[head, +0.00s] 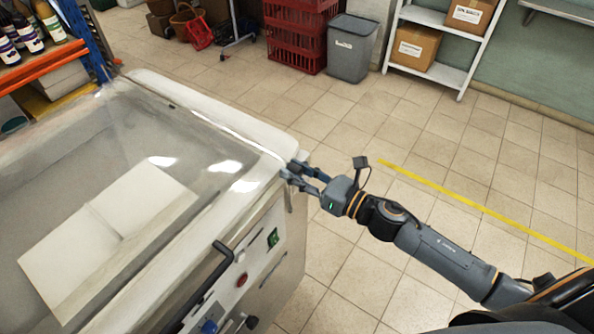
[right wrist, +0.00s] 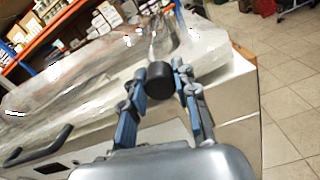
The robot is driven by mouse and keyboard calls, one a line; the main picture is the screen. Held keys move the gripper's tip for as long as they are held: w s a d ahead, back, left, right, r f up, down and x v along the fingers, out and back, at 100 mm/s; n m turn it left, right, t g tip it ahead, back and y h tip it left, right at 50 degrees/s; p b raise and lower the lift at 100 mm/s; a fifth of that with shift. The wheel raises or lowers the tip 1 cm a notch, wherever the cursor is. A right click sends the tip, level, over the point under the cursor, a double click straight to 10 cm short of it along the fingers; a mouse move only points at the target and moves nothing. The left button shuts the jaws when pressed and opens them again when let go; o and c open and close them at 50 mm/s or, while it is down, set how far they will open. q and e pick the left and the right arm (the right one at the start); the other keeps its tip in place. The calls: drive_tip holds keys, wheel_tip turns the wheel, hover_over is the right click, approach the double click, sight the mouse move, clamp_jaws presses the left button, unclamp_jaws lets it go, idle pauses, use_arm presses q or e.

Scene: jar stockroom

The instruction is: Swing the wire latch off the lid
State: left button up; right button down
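The clear lid (head: 150,150) lies closed over the machine's chamber. My right gripper (head: 288,172) is at the lid's front right corner, its two fingers spread apart. In the right wrist view the fingers stand either side of a short black cylinder (right wrist: 160,78), which looks like a grip. A thin, pale, wire-like line (right wrist: 152,45) shows just behind it; I cannot tell for sure that it is the latch. The gap between cylinder and fingers is small, and I cannot tell whether they touch. My left gripper is out of view.
The machine has a black handle (head: 208,285) and a green switch (head: 273,238) on its front. A red crate stack (head: 297,35), a grey bin (head: 352,48) and a white shelf (head: 430,70) stand behind. The tiled floor at right is clear, with a yellow line (head: 480,208).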

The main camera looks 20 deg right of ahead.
drive_tip(key=shift+w+d+m, duration=0.25)
drive_tip(key=shift+d+m, duration=0.05)
drive_tip(key=shift+d, duration=0.05)
drive_tip(key=w+d+f+m+b, duration=0.4)
drive_tip(key=w+d+m+b, duration=0.25)
drive_tip(key=d, duration=0.25)
drive_tip(key=w+d+f+m+b, duration=0.2)
drive_tip(key=d+f+m+b, duration=0.1)
drive_tip(key=f+m+b, duration=0.1)
drive_tip(key=w+d+f+m+b, duration=0.3)
drive_tip(key=f+b, duration=0.3)
drive_tip(key=f, duration=0.1)
drive_tip(key=shift+w+f+m, duration=0.15)
drive_tip(key=shift+w+m, duration=0.05)
drive_tip(key=shift+m, duration=0.15)
drive_tip(key=shift+d+f, duration=0.1)
drive_tip(key=c, duration=1)
unclamp_jaws()
